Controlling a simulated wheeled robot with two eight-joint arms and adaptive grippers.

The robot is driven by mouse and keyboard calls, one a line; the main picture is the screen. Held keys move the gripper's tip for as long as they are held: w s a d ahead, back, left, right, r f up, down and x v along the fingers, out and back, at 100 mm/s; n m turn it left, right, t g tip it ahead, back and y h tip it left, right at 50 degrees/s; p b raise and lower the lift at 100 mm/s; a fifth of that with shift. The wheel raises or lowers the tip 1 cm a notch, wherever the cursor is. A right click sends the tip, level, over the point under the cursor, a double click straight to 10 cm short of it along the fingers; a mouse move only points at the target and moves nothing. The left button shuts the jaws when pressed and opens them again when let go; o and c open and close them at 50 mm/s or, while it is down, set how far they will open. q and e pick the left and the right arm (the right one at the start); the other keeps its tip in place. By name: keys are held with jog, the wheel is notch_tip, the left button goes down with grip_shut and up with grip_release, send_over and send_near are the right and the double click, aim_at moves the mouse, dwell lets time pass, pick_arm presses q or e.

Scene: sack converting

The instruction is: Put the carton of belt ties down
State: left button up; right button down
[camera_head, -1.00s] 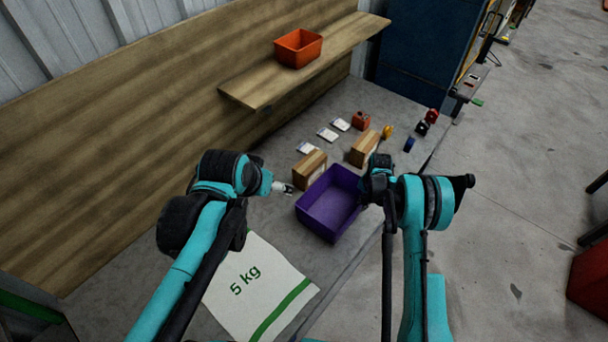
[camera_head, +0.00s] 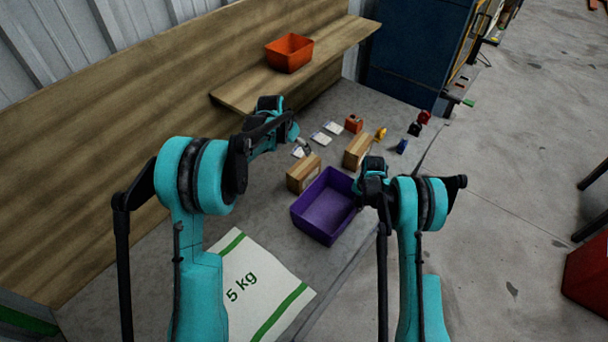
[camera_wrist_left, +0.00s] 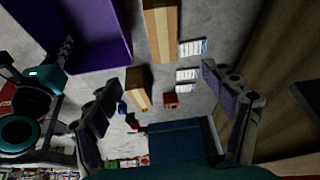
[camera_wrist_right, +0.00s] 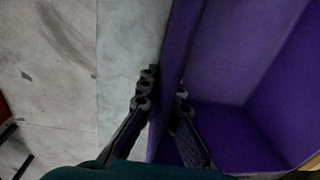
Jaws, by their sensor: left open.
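Two brown cartons stand on the grey bench: a nearer one (camera_head: 304,174) left of the purple crate and a farther one (camera_head: 359,150) behind the crate. I cannot tell which holds belt ties. Both show in the left wrist view, the nearer (camera_wrist_left: 160,32) and the farther (camera_wrist_left: 138,90). My left gripper (camera_wrist_left: 160,82) is open and empty, above the bench near the white cards; its fingers are apart from both cartons. My right gripper (camera_wrist_right: 165,88) has one finger on each side of the purple crate's wall (camera_wrist_right: 166,125) and looks shut on it. The purple crate (camera_head: 309,222) looks empty.
Three white cards (camera_head: 319,138) and several small coloured items (camera_head: 402,146) lie at the back of the bench. An orange bin (camera_head: 289,56) sits on the wooden shelf (camera_head: 240,95). A 5 kg sack (camera_head: 262,265) lies at the front.

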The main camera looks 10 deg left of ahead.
aim_at(304, 166)
pick_arm(q)
jog(key=shift+m+g, duration=0.3)
jog(key=shift+m, duration=0.2)
jog(key=x, duration=1.1)
jog(key=w+x, duration=0.1)
jog(key=x, duration=0.5)
jog(key=shift+a, duration=0.3)
jog(key=shift+s+a+x, duration=0.1)
jog(key=shift+x, duration=1.3)
jog(key=shift+s+a+x, duration=0.15)
jog(key=shift+x, duration=1.3)
jog(key=shift+f, duration=0.35)
jog(key=c, duration=1.6)
